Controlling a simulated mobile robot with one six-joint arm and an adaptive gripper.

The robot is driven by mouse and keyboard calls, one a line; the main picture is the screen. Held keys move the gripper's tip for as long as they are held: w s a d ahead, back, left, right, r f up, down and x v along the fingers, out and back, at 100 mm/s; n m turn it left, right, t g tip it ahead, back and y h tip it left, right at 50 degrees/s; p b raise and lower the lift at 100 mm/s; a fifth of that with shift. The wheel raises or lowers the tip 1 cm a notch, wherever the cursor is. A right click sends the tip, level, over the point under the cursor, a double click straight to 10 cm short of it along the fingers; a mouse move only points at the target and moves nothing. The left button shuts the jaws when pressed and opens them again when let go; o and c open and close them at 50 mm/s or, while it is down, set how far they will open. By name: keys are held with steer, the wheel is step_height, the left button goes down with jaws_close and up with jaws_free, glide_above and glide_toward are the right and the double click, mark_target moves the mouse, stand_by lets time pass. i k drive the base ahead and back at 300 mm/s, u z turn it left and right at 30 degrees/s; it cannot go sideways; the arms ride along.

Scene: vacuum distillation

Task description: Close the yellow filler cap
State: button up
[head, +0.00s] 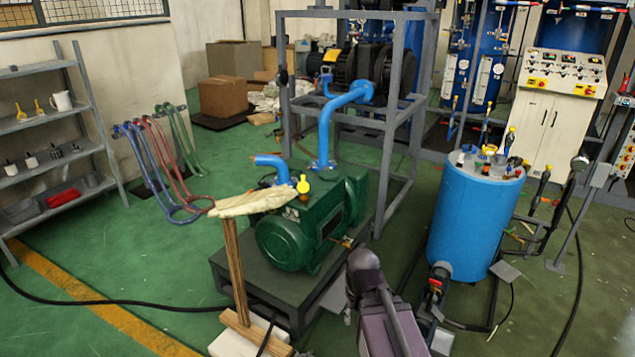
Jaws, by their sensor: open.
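The yellow filler cap (303,185) shows in the head view on top of the green pump (304,226), just right of the bent blue pipe end. A small brownish fitting sits directly below the cap. The cap is too small to tell how it sits on its opening. Part of my arm rises from the bottom edge, in front of and to the right of the pump. My gripper cannot be made out in this view.
A wooden stand with a pale cloth (262,200) on top stands close in front of the pump, left of the cap. A grey frame (388,150) rises behind. A blue tank (466,225) stands right. A black cable (120,302) crosses the green floor at left.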

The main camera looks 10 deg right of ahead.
mark_target(303, 187)
steer(key=u, duration=0.15)
steer(key=i, duration=0.95)
steer(key=z, duration=0.1)
steer(key=k, duration=0.65)
steer(key=u, duration=0.35)
steer(key=i, duration=1.15)
steer(key=u, duration=0.1)
